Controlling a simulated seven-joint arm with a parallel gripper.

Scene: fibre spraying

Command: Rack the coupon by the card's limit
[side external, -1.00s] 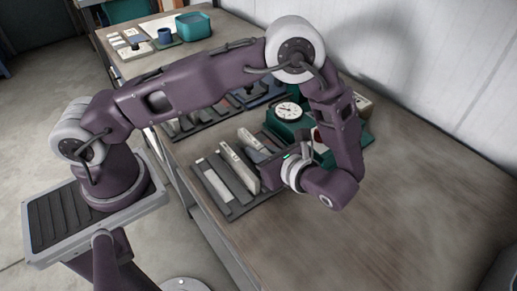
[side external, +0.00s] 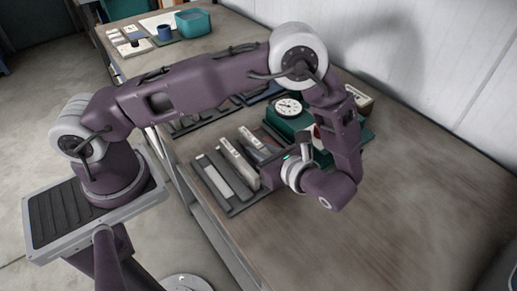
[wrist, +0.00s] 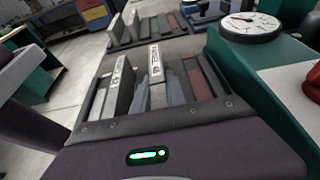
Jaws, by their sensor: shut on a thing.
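Two pale, labelled coupons stand on edge in the dark slotted rack (side external: 210,188): a left coupon (side external: 237,161) and a right coupon (side external: 255,143). In the wrist view their labelled top edges show as the left coupon (wrist: 117,77) and the right coupon (wrist: 155,66). My gripper (side external: 267,174) is low at the right, near end of the rack, close to the coupons. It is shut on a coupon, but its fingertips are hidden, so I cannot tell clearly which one. I cannot make out a card with a readable limit.
A green device with a white round dial (side external: 288,107) stands just behind the rack; the dial also shows in the wrist view (wrist: 250,27). A second dark rack (side external: 187,124) lies farther left. The right tabletop is clear.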

